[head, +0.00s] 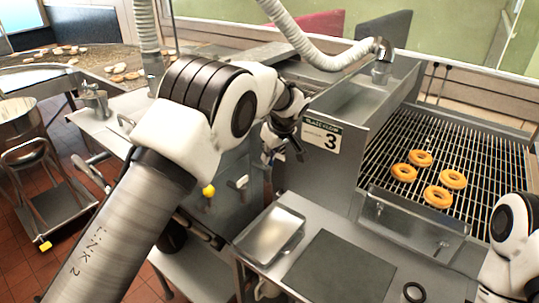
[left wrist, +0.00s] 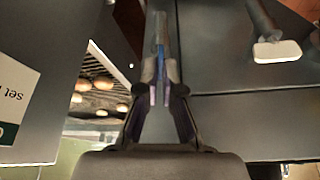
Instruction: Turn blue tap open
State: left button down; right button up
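My left gripper (head: 274,148) is in front of the grey glaze machine (head: 335,165), just below its "Glaze flow 3" sign (head: 323,138). In the left wrist view, the two fingers (left wrist: 160,75) stand close together. A narrow blue piece (left wrist: 160,50), apparently part of the blue tap, lies between them; whether both pads touch it is unclear. The tap is not clearly visible in the head view, where gripper and arm crowd that spot. A white-handled tap (head: 240,182) also shows in the left wrist view (left wrist: 277,50). A yellow tap (head: 209,190) is further left. My right gripper is out of view.
A wire rack (head: 475,150) with several doughnuts (head: 438,196) is at the right. A metal tray (head: 270,236) and a dark mat (head: 340,268) lie on the front counter. A trolley with a pot (head: 22,120) is at the left. Pale hoses (head: 325,60) hang above.

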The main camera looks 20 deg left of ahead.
pick_arm(q)
jog(key=c, duration=1.3)
grip_release()
jog(key=shift+f, duration=0.25)
jog(key=shift+c, duration=0.2)
jog(key=shift+w+a+f, duration=0.1)
jog(key=shift+w+a, duration=0.05)
jog(key=shift+a, duration=0.1)
jog(key=v, duration=1.2)
jog(key=shift+w+a, duration=0.1)
